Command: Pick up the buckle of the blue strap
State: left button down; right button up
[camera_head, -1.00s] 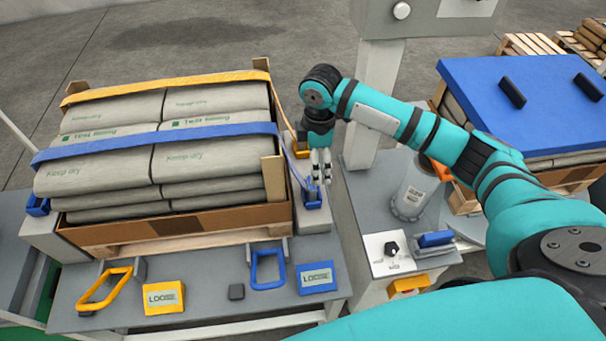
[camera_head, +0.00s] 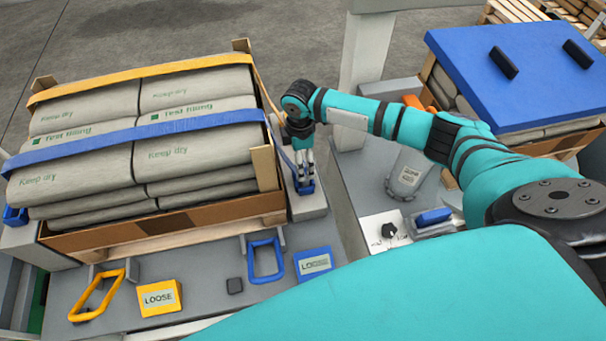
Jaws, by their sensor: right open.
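The blue strap (camera_head: 92,147) runs over the stacked grey bags and down their right side. Its buckle (camera_head: 304,187) is a small blue piece on the grey ledge right of the pallet. My right gripper (camera_head: 304,172) points down with its open fingers right at the buckle; whether they touch it I cannot tell. The fingers partly hide the buckle. My left gripper is not in view.
A yellow strap (camera_head: 150,78) lies parallel behind the blue one. On the front table are a yellow handle (camera_head: 97,296), a blue handle (camera_head: 265,261) and yellow (camera_head: 160,298) and blue (camera_head: 314,263) LOOSE blocks. A wooden post (camera_head: 264,168) stands close left of my gripper.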

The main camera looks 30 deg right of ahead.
jog(key=f, duration=0.4)
jog(key=shift+s+d+f, duration=0.1)
jog(key=shift+s+d, duration=0.05)
jog(key=shift+d, duration=0.1)
jog(key=shift+f, duration=0.55)
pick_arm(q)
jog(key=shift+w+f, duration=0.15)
pick_arm(e)
jog(key=c, duration=1.3)
jog(key=shift+r, duration=0.1)
